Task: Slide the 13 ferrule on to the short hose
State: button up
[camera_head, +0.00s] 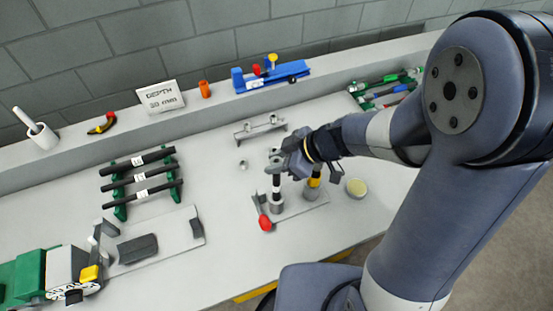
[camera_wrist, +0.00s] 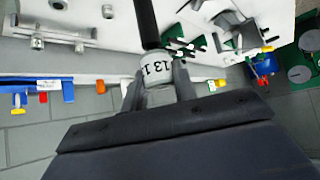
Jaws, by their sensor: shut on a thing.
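My gripper (camera_head: 280,163) is shut on a pale ferrule (camera_wrist: 157,70), whose band reads 13 in the wrist view. A black hose (camera_wrist: 147,22) meets the ferrule's mouth there; how far it goes inside is hidden. In the head view, a short upright hose (camera_head: 276,184) with black and white parts stands in a grey holder (camera_head: 277,205) directly below my gripper. A second upright piece with a yellow band (camera_head: 315,182) stands just right of it, partly behind my gripper.
A red-knobbed lever (camera_head: 265,222) is at the holder's left front. A round pale-topped tin (camera_head: 356,188) stands to the right. Black hoses (camera_head: 140,178) lie on green racks at left. A rail with small fittings (camera_head: 259,130) is behind my gripper.

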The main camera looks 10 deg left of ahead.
jog(key=shift+f+b, duration=1.05)
jog(key=shift+f, duration=1.05)
jog(key=o, duration=1.1)
jog(key=shift+c, duration=0.2)
jog(key=p+v, duration=0.2)
jog(key=v, duration=0.9)
jog(key=shift+a+f, duration=0.1)
jog(key=b+x, duration=0.2)
jog(key=x, duration=0.8)
jog(key=shift+a+f, duration=0.15)
jog(key=shift+f, duration=0.05)
jog(key=shift+w+a+r, duration=0.1)
jog(key=shift+a+r, duration=0.05)
jog(key=shift+r, duration=0.2)
